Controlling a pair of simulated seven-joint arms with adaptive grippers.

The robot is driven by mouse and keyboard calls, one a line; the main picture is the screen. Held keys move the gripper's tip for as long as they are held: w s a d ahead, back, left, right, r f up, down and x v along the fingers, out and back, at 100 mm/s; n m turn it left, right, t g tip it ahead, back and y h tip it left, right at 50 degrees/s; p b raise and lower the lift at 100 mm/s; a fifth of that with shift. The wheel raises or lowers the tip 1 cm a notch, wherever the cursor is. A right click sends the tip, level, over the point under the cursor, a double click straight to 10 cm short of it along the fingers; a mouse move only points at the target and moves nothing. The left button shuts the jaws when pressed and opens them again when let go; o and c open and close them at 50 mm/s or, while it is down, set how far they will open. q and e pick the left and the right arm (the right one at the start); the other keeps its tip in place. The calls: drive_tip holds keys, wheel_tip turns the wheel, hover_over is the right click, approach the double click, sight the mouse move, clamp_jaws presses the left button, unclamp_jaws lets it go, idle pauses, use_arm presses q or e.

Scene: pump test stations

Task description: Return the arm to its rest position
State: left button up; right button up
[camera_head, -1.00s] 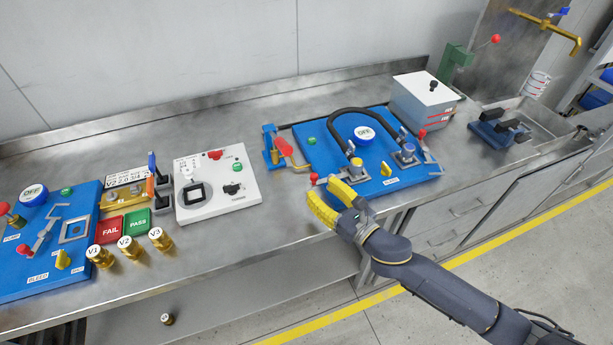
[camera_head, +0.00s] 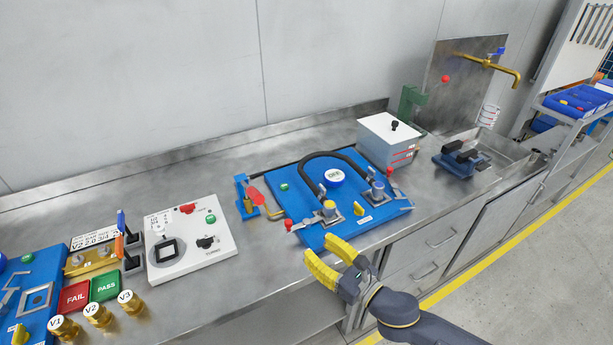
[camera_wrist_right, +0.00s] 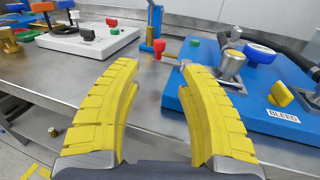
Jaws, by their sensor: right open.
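My right gripper (camera_head: 320,251) has yellow ribbed fingers and is open and empty. In the head view it hangs at the front edge of the bench, in front of the blue pump board (camera_head: 300,238). The right wrist view shows its two fingers (camera_wrist_right: 158,68) spread apart with nothing between them. Its arm comes in from the bottom right. The blue board also shows in the right wrist view (camera_wrist_right: 225,122), behind and beside the right-hand finger. My left gripper is not in view.
The steel bench (camera_head: 270,285) has bare room left of the blue board. A white test box (camera_head: 188,250), FAIL (camera_head: 74,297) and PASS (camera_head: 105,286) plates and brass fittings (camera_head: 97,314) stand left. A grey box (camera_head: 388,143) and sink (camera_head: 510,160) are right.

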drive_tip(key=m, duration=0.1)
drive_tip(key=m+h, duration=0.1)
drive_tip(key=m, duration=0.1)
drive_tip(key=shift+d+t, duration=0.4)
drive_tip(key=s+d+f+m+g+h, duration=0.1)
drive_tip(key=s+d+f+m+h, duration=0.2)
drive_tip(key=d+m+h, duration=0.5)
drive_tip(key=s+d+f+m+h, duration=0.2)
drive_tip(key=s+d+f+m, duration=0.15)
drive_tip(key=m, duration=0.85)
drive_tip(key=s+d+f+m+g+h, duration=0.2)
drive_tip(key=s+d+f+m+g, duration=0.15)
drive_tip(key=s+d+m, duration=0.35)
drive_tip(key=s+d+f+m+g+h, duration=0.35)
drive_tip(key=s+m, duration=0.25)
drive_tip(key=s, duration=0.2)
drive_tip(key=s+a+f+g+y, duration=0.1)
drive_tip(key=a+f+y, duration=0.1)
drive_tip(key=f, duration=1.3)
drive_tip(key=s+a+f+g+y, duration=0.2)
drive_tip(key=a+f, duration=0.1)
drive_tip(key=f, duration=1.2)
drive_tip(key=s+f+m+g+y, duration=0.1)
drive_tip(key=s+f+m+g, duration=0.1)
drive_tip(key=s+f, duration=1.9)
drive_tip(key=shift+s+m+g, duration=0.3)
drive_tip(key=shift+m, duration=0.5)
drive_tip(key=shift+y, duration=0.25)
